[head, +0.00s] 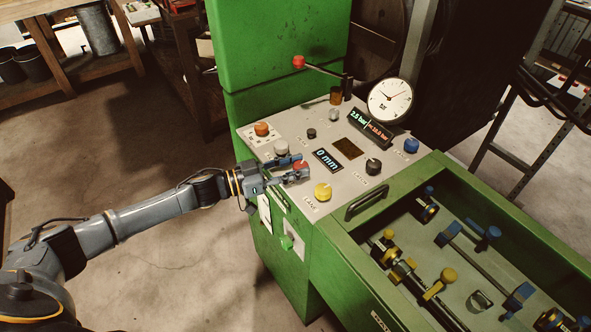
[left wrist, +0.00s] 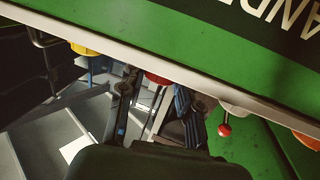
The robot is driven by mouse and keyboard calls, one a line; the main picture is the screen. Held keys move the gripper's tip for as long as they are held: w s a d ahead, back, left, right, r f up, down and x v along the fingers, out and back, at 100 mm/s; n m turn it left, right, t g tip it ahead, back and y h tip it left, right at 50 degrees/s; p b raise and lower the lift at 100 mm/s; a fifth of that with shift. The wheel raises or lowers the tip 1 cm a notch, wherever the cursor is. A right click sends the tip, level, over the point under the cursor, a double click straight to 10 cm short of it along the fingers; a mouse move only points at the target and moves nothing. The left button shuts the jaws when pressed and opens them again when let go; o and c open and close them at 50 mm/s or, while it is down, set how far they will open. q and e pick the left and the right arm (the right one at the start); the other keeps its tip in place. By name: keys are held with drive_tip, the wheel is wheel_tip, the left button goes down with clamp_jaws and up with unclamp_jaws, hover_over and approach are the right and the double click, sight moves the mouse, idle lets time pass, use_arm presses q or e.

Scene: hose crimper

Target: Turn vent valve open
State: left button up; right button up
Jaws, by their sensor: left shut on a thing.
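A red knob (head: 300,164) stands at the near left part of the light grey control panel (head: 322,208); I cannot read a vent label on it. My left gripper (head: 296,170) reaches in from the left over the panel edge, with its fingers around the red knob and shut on it. The left wrist view also shows the red knob (left wrist: 157,78) between the two dark fingers of my left gripper (left wrist: 157,88); part of the knob is cut off by the panel edge. My right gripper is not in view.
A yellow knob (head: 323,191) is close on the right of the gripper, and a grey-white knob (head: 281,148) is just behind it. An orange knob (head: 262,129), a black knob (head: 373,166), a blue knob (head: 411,145), a gauge (head: 390,100) and a red-tipped lever (head: 299,62) are farther off.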

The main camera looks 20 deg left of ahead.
use_arm(q)
drive_tip(key=m+g+h+b, duration=0.1)
drive_tip(key=g+b, duration=0.1)
drive_tip(key=m+g+h+b, duration=0.1)
drive_tip(key=m+g+b, duration=0.1)
drive_tip(key=w+m+g+h+b, duration=0.1)
drive_tip(key=m+g+b, duration=0.1)
drive_tip(key=shift+a+f, duration=0.15)
drive_tip(key=shift+f, duration=0.05)
drive_tip(key=shift+r+m+g+h+b, duration=0.2)
drive_tip(key=shift+m+g+h+b, duration=0.2)
drive_tip(key=shift+m+g+b, duration=0.7)
drive_tip(key=shift+n+g, duration=0.3)
drive_tip(key=shift+g, duration=0.2)
drive_tip(key=o, duration=0.9)
drive_tip(key=s+a, duration=0.1)
drive_tip(key=a, duration=1.1)
drive_tip(key=shift+s, duration=0.15)
